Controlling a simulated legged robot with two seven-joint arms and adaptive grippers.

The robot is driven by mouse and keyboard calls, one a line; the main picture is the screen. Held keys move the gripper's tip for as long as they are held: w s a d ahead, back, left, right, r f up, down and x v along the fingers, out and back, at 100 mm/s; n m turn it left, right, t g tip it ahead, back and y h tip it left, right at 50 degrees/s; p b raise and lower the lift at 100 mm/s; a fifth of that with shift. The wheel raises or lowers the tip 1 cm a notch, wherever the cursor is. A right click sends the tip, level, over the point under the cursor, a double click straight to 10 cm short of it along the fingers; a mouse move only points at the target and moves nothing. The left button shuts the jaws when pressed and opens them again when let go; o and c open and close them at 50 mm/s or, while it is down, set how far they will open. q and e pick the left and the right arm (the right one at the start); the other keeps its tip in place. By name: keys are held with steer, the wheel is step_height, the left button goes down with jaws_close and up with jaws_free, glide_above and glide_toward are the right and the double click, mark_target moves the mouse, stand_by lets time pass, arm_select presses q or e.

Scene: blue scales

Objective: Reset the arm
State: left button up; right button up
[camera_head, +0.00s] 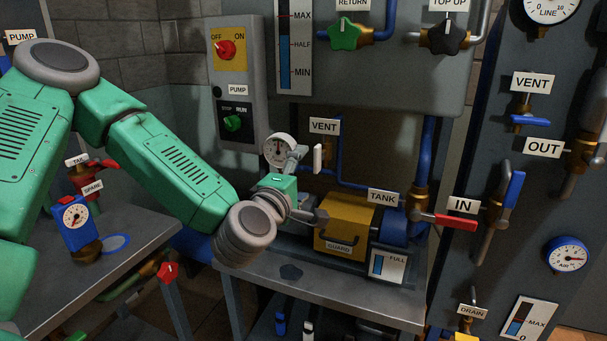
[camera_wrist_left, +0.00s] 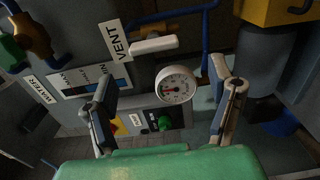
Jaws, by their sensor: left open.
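My left arm comes in from the left, and its gripper (camera_head: 306,186) is in front of the pump station, left of the yellow guard box (camera_head: 342,222). In the left wrist view the two fingers of the gripper (camera_wrist_left: 164,78) are spread with nothing held between them. Beyond them are a round white gauge (camera_wrist_left: 175,85) and the white vent handle (camera_wrist_left: 153,45). In the head view the gauge (camera_head: 279,150) and the vent handle (camera_head: 317,158) are just above the gripper. My right gripper is not in view.
The switch panel (camera_head: 234,85) is behind the arm. A metal bench (camera_head: 335,292) is below the gripper, and a left table (camera_head: 130,240) carries a blue spare gauge (camera_head: 77,222). A red-handled lever (camera_head: 442,221) and the IN valve (camera_head: 503,205) are to the right.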

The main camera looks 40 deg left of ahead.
arm_select(q)
steer(key=s+d+f+m+g+h, duration=0.35)
steer(key=d+f+m, duration=0.2)
steer(key=f, duration=0.55)
steer(key=s+d+f+m+g+h, duration=0.2)
steer(key=s+d+f+m+g, duration=0.3)
steer(key=f, duration=0.6)
steer(key=s+a+f+m+g, duration=0.1)
steer(key=s+f+m+g, duration=0.3)
steer(key=s+f, duration=0.4)
steer(key=s+a+f+m+g+y, duration=0.1)
steer(key=s+f+m+g, duration=0.3)
steer(key=s, duration=1.1)
step_height(320, 180, down, 4)
steer(key=m, duration=0.3)
steer(key=shift+a, duration=0.35)
steer(key=shift+w, duration=0.1)
